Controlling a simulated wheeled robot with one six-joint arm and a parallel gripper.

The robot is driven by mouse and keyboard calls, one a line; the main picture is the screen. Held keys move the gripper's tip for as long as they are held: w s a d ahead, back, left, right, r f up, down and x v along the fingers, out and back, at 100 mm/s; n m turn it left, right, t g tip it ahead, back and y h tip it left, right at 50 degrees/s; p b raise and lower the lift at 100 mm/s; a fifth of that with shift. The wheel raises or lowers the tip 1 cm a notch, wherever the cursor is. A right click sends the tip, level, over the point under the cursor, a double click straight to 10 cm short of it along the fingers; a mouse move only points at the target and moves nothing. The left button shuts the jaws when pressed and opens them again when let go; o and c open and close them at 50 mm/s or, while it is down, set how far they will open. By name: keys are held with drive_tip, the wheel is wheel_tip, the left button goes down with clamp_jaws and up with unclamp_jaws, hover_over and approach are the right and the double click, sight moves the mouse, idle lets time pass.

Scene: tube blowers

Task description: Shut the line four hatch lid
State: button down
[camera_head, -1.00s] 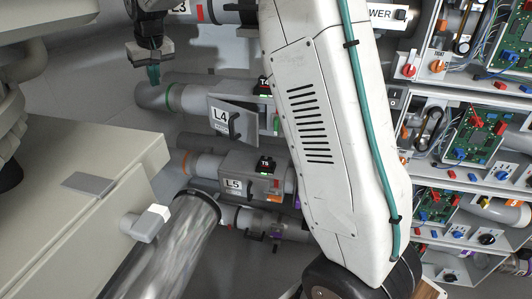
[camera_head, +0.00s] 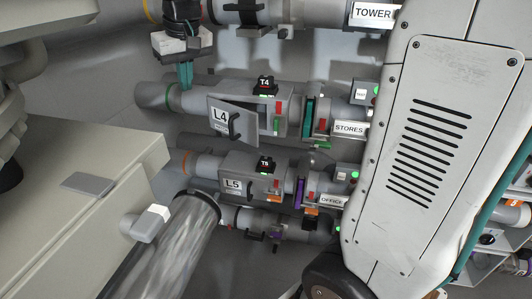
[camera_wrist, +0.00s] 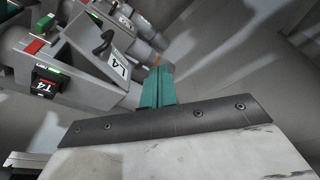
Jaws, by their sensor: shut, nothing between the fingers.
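The line four hatch lid (camera_head: 221,116) is a grey panel labelled L4 with a black handle (camera_head: 234,126). In the head view it stands ajar, with a dark gap between it and its grey housing. In the wrist view the L4 label (camera_wrist: 119,69) and handle (camera_wrist: 102,44) show to the left of my fingers. My gripper (camera_head: 185,76) has teal fingers, closed together and empty, just above and left of the lid. The fingers also show in the wrist view (camera_wrist: 157,86). I cannot tell whether they touch the pipe behind them.
A black T4 unit (camera_head: 265,86) with a green light sits on the housing. The L5 hatch (camera_head: 236,186) is below and looks shut. A clear tube (camera_head: 170,245) and a beige cabinet (camera_head: 75,205) fill the lower left. The STORES valve (camera_head: 348,128) is to the right.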

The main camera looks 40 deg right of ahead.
drive_tip(key=s+f+g, duration=0.1)
drive_tip(key=s+f, duration=0.2)
drive_tip(key=s, duration=1)
drive_tip(key=s+f, duration=0.4)
drive_tip(key=s, duration=0.9)
drive_tip(key=w+a+f+n+g+h, duration=0.1)
drive_tip(key=w+n+h, duration=0.4)
drive_tip(key=w+n, duration=0.65)
drive_tip(key=w+a+f+n+h, duration=0.2)
drive_tip(key=w+n+h, duration=0.3)
drive_tip(key=w, duration=1.2)
drive_tip(key=d+f+n+y, duration=0.1)
drive_tip(key=d+f, duration=0.6)
drive_tip(key=d, duration=0.4)
drive_tip(key=shift+n, duration=0.35)
